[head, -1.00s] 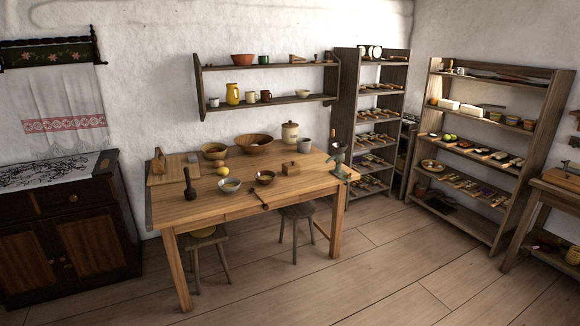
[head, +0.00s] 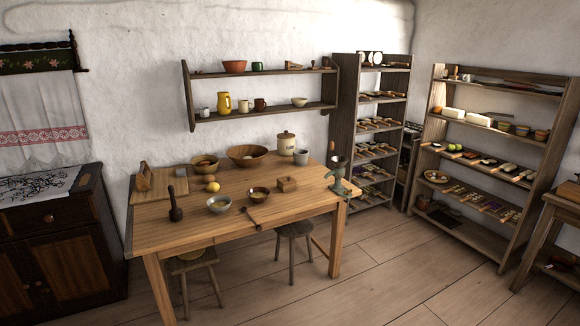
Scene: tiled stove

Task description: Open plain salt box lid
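A small plain wooden box (head: 287,184) with a knob on top sits on the right part of the wooden table (head: 160,235). It looks like the salt box, and its lid appears closed. Neither of my grippers shows in the head view. The box stands apart from the bowls and from the grinder clamped at the table's right end.
Shelves (head: 490,150) line the right. Open floor (head: 370,275) lies in front.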

